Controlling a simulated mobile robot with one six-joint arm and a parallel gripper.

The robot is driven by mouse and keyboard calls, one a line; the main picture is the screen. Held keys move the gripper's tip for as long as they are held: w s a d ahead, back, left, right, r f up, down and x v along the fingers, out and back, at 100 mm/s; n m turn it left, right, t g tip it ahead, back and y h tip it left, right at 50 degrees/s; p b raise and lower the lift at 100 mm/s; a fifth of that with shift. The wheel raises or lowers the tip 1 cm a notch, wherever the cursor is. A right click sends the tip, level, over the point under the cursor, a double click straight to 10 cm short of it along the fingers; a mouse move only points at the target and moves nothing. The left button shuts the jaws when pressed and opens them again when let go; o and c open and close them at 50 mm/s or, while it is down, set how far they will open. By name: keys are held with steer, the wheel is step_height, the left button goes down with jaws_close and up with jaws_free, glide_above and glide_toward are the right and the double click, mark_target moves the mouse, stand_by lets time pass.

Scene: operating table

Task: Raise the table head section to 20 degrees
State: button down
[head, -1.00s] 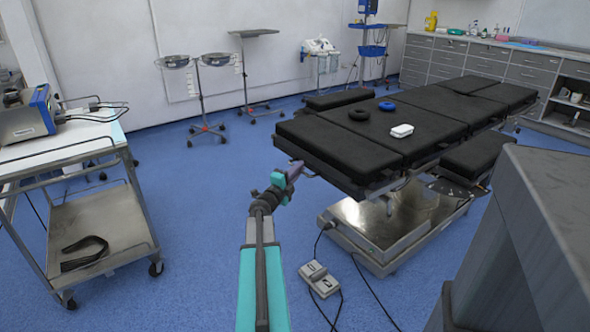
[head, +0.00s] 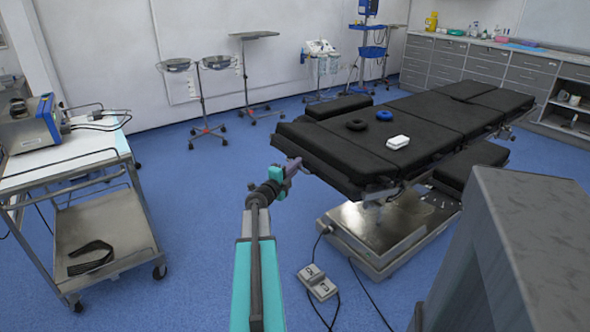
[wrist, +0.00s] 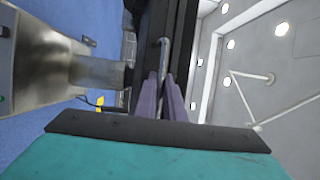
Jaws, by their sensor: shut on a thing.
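The operating table (head: 440,112) has black pads on a steel base. Its head section (head: 330,150) is the end pad nearest me, at the left end of the table. It looks close to level, perhaps slightly tilted; I cannot read its angle. My gripper (head: 296,163) is at the outer end of this section, low at its edge. In the wrist view my gripper's purple fingers (wrist: 166,92) are shut on a thin metal bar (wrist: 164,52) beside the dark pad edge. The exact contact is partly hidden between the fingers.
A foot pedal (head: 317,282) with cables is on the floor below. A steel cart (head: 110,230) stands left. Blue floor between is free.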

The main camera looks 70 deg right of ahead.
step_height(320, 180, up, 2)
steer(key=shift+d+r+p, duration=0.1)
steer(key=shift+r+p, duration=0.1)
steer(key=shift+p, duration=0.25)
steer(key=shift+s, duration=0.1)
steer(key=c, duration=1.9)
jaws_free()
steer(key=shift+f, duration=0.15)
steer(key=shift+o, duration=0.2)
steer(key=shift+a+f, duration=0.1)
steer(key=shift+a, duration=0.2)
steer(key=r+v, duration=0.1)
steer(key=v, duration=1.2)
steer(key=shift+f, duration=0.45)
